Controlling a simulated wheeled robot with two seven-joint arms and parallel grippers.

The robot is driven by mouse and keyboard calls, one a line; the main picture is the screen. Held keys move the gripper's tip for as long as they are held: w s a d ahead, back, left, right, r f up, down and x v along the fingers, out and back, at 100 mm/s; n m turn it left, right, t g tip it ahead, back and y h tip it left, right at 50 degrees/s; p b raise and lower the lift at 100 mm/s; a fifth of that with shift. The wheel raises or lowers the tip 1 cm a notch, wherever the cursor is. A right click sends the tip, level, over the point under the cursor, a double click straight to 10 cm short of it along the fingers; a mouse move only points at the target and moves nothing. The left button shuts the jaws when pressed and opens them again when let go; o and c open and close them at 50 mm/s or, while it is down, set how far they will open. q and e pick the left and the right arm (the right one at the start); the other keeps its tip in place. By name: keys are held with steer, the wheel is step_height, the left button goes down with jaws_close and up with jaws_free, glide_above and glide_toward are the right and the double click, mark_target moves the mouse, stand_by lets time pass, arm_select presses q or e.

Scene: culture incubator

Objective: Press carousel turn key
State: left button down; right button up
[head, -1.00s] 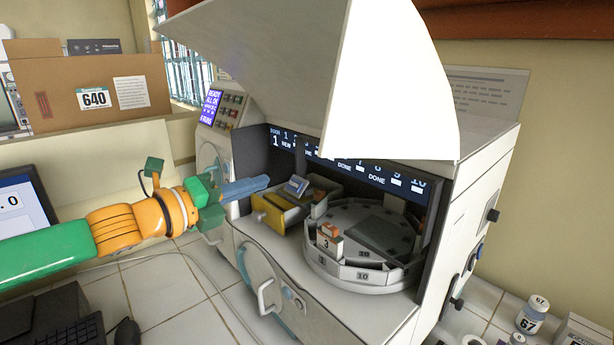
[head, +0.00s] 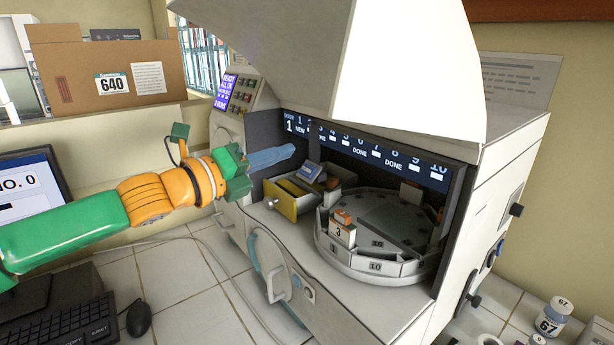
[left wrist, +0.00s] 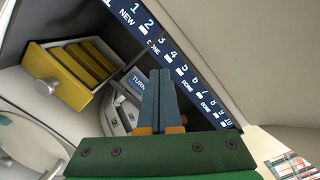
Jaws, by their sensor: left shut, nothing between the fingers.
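The carousel turn key is a small blue-and-grey block marked TURN, seen in the left wrist view (left wrist: 138,82); it shows in the head view (head: 308,174) behind the yellow-fronted drawer. My left gripper (head: 290,151) has its blue fingers shut and empty. It is inside the incubator's open front, above the drawer and up and left of the key, apart from it. In the left wrist view the fingertips (left wrist: 160,76) overlap the area right of the key. The round carousel (head: 345,262) stands to the right of the key. My right gripper is out of view.
The yellow drawer (head: 280,200) sticks out below my left gripper. The display strip (head: 365,150) runs along the back, under the raised white hood (head: 350,60). A control panel (head: 240,95) is at the left. A keyboard (head: 70,325) and mouse (head: 139,319) lie on the bench.

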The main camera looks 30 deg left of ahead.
mark_target(307, 171)
arm_select(q)
steer(key=w+f+p, duration=0.1)
steer(key=w+d+f+p, duration=0.1)
steer(key=p, duration=0.1)
steer(key=shift+w+f, duration=0.25)
steer(key=shift+f, duration=0.1)
steer(key=shift+a, duration=0.1)
stand_by(1.7)
steer(key=shift+w+f+p, duration=0.3)
steer(key=shift+p, duration=0.45)
